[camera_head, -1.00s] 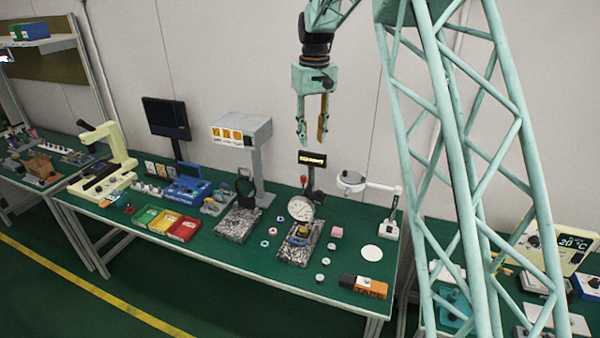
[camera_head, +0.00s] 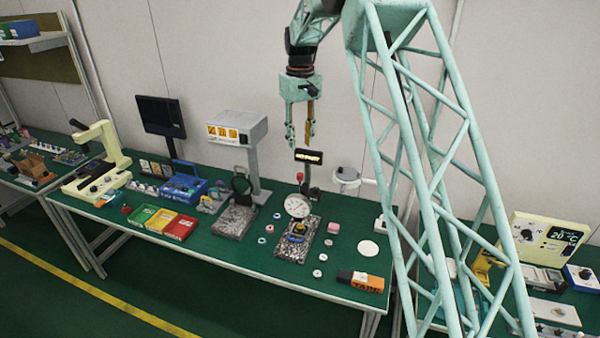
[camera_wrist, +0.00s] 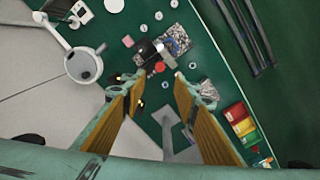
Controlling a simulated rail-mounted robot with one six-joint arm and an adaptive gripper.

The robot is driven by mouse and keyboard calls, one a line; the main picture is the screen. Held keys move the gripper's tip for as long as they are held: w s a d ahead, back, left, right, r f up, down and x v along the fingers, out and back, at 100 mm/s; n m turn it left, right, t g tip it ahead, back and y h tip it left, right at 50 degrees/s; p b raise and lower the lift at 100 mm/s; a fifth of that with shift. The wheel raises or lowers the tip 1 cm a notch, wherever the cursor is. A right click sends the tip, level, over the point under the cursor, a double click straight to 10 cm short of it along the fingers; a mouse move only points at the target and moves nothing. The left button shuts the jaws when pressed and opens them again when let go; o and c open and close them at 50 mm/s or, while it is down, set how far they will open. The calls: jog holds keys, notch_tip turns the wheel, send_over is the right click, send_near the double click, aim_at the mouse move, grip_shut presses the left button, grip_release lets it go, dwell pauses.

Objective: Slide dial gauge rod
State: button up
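The dial gauge (camera_head: 298,206) has a round white face and hangs on a dark stand over a speckled granite base (camera_head: 290,247). The rod itself is too small to make out. My gripper (camera_head: 300,146) is open and empty, pointing down above and behind the stand. In the wrist view the gripper's fingers (camera_wrist: 150,80) are spread, with the gauge stand (camera_wrist: 148,50) beyond the tips and the granite base (camera_wrist: 176,40) past it.
A second granite-based stand (camera_head: 235,219) is to the left, with red, yellow and green bins (camera_head: 180,227) beyond. A ring magnifier lamp (camera_head: 346,175) is to the right. Small round parts (camera_head: 322,257) and an orange box (camera_head: 367,282) lie nearby. My lattice column crosses the right.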

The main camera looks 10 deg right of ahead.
aim_at(300, 174)
jog(key=shift+f, duration=0.15)
jog(key=shift+f+p, duration=0.65)
jog(key=shift+f, duration=6.05)
grip_shut()
jog(key=shift+f, duration=0.1)
